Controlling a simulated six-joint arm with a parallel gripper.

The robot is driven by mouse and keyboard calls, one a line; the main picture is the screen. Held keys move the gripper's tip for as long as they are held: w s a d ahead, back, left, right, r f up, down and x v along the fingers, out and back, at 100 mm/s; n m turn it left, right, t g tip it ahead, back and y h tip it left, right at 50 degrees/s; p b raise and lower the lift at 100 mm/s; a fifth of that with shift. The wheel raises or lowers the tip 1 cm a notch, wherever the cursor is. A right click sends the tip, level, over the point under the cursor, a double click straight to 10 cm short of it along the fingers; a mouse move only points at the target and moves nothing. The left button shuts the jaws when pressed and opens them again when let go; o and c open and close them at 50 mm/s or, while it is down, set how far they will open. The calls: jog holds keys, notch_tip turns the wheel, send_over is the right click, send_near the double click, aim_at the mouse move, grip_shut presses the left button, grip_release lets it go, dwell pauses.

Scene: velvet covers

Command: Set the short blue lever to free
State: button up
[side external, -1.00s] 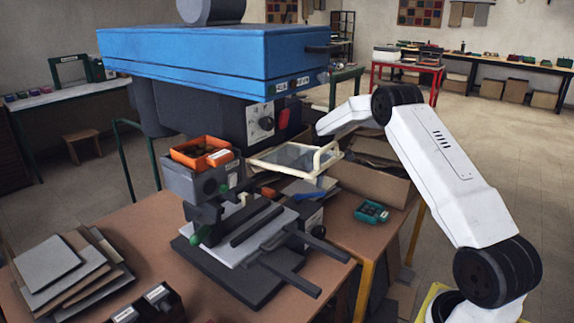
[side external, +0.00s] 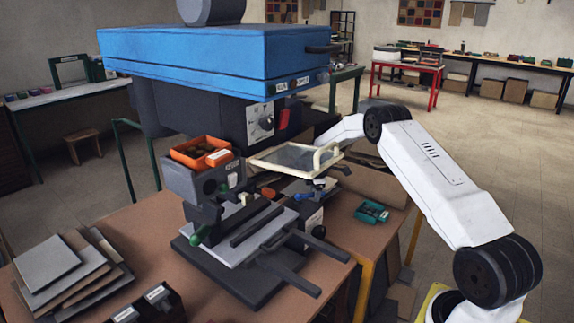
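A small blue lever-like part (side external: 304,197) shows at the right of the machine's work area, just below the pale-framed clear guard (side external: 295,158). It is too small to read its setting, and no "free" mark is legible. A green-handled part (side external: 200,235) sits at the left of the clamp, and an orange-red handle (side external: 268,193) lies left of the blue part. My arm reaches in from the right and its forward end passes behind the guard. My gripper cannot be made out there, so its contact with the blue part cannot be told.
An orange bin (side external: 203,152) stands on the machine's left. The blue-covered head (side external: 215,60) overhangs the work area. Dark rails (side external: 290,275) stick out to the front right. Stacked sheets (side external: 62,270) lie at left; a teal box (side external: 371,212) lies on the right bench.

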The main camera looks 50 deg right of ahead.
grip_shut()
dwell(1.3)
